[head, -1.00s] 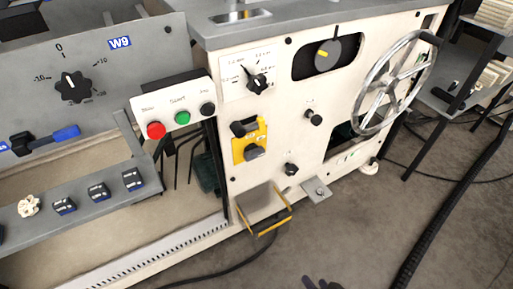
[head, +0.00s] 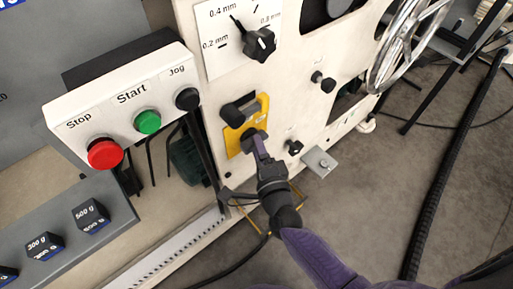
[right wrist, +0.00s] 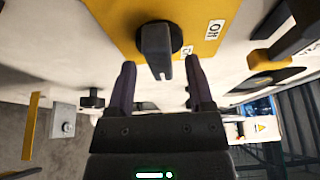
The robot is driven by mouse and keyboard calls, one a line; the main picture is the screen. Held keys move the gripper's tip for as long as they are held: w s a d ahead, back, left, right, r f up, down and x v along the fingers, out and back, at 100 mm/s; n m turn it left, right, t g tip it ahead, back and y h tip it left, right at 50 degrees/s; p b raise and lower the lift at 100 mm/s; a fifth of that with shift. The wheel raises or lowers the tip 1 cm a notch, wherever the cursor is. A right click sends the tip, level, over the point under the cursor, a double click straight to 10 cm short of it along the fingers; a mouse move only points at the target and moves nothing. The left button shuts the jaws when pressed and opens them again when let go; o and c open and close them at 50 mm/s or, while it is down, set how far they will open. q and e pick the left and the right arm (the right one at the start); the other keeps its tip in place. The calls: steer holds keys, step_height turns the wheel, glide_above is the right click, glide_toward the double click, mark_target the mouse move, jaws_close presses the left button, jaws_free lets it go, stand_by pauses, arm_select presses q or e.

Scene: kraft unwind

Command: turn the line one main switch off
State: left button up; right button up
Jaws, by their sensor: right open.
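The switch panel is a yellow plate (head: 263,106) on the cream machine front, with a dark turning handle (head: 254,137) at its lower part. In the right wrist view the black handle (right wrist: 156,48) stands out from the yellow plate (right wrist: 115,22), beside small white labels, one with a circle. My right gripper (head: 257,148) is at the handle and partly covers it. In the right wrist view its fingers (right wrist: 159,66) are open, with the handle's end between the tips; contact cannot be told. My left gripper is not in view.
A button box (head: 120,98) with red Stop, green Start and black Jog buttons stands to the left. A thickness dial (head: 259,43) is above. A small black knob (head: 295,147) and a grey bracket (head: 320,162) are to the right, below the handwheel (head: 400,45).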

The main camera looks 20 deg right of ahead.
steer(key=shift+w, duration=0.35)
steer(key=shift+c, duration=1.5)
jaws_close()
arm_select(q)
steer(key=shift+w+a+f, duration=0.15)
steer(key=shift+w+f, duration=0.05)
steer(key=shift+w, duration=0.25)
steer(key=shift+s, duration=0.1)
